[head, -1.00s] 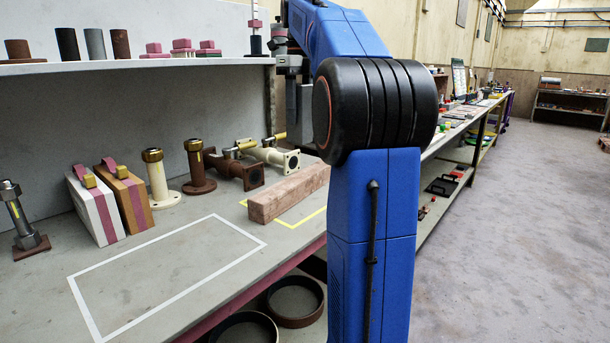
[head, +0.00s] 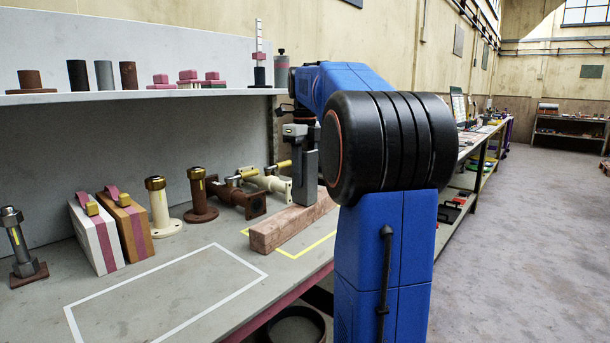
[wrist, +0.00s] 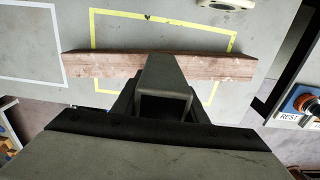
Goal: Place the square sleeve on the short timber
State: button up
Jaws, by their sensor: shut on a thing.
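The square sleeve (head: 304,172) is a grey hollow square tube. It hangs upright below my gripper (head: 298,141) in the head view. In the wrist view the sleeve (wrist: 163,75) shows its open end between the jaws of my gripper (wrist: 160,108), which is shut on it. The short timber (head: 282,230) is a reddish-brown beam lying on the bench. It also shows in the wrist view (wrist: 100,64), crossing behind the sleeve, which covers its middle. The sleeve's lower end overlaps the timber in both views; I cannot tell whether they touch.
A yellow outline (wrist: 190,22) surrounds part of the timber. A white outline (head: 165,285) marks bare bench at front left. Flanged pipes (head: 200,195) and two upright slabs (head: 95,235) stand behind. A shelf (head: 140,95) above carries small parts. A control box (wrist: 303,100) is at right.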

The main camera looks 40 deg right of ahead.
aim_at(305, 149)
jog(key=shift+f, duration=0.1)
jog(key=o, duration=1.4)
notch_tip(305, 149, up, 12)
jog(key=shift+r, duration=0.15)
